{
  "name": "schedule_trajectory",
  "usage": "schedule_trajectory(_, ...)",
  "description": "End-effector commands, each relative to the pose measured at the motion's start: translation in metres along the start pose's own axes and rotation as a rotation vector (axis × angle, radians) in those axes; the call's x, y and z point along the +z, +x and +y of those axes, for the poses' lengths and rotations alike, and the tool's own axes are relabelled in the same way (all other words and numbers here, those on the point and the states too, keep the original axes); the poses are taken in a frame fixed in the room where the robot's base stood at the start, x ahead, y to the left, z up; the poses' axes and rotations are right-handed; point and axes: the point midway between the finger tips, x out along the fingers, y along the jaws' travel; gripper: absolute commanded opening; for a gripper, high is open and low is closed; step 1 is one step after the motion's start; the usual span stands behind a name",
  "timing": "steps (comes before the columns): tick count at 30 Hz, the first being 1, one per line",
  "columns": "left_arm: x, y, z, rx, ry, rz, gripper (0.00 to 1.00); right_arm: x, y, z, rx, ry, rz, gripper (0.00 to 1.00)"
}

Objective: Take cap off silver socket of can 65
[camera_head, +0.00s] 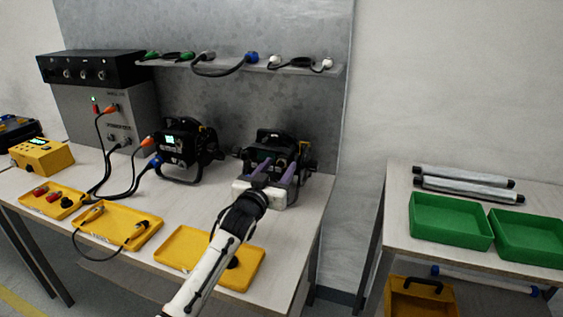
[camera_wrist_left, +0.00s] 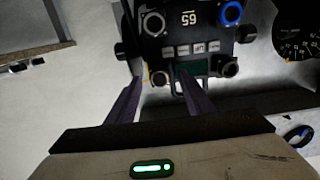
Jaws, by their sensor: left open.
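Can 65 (camera_head: 272,138) is a black-framed unit at the right of the table by the grey back panel. In the left wrist view its face (camera_wrist_left: 192,34) shows upside down, with "65" legible.
A second black can (camera_head: 182,145) with cables stands to the left. Yellow trays (camera_head: 185,262) lie along the table's front. A shelf (camera_head: 220,70) above holds caps and leads. Green bins (camera_head: 450,235) sit on a separate right-hand table.

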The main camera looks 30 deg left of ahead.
Motion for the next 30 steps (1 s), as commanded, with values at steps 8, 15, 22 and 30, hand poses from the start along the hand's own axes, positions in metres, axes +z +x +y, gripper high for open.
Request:
schedule_trajectory(8, 0.0008, -0.0001, 0.0001, 0.0, 0.0, -0.001, 0.47, 0.0006, 0.0002, 0.0, 0.0, 0.0, -0.001, 0.31)
schedule_trajectory(15, 0.0, -0.0001, 0.0002, 0.0, -0.001, -0.001, 0.47, -0.0012, -0.0018, -0.0003, 0.0, 0.0, -0.001, 0.31)
schedule_trajectory(22, 0.001, -0.0001, 0.0002, 0.0, -0.001, -0.002, 0.47, -0.0019, -0.0024, -0.0004, 0.0, 0.0, -0.001, 0.31)
schedule_trajectory(30, 0.0009, -0.0001, 0.0001, 0.0, -0.001, -0.001, 0.15, -0.0019, -0.0024, -0.0004, 0.0, 0.0, 0.0, 0.31)
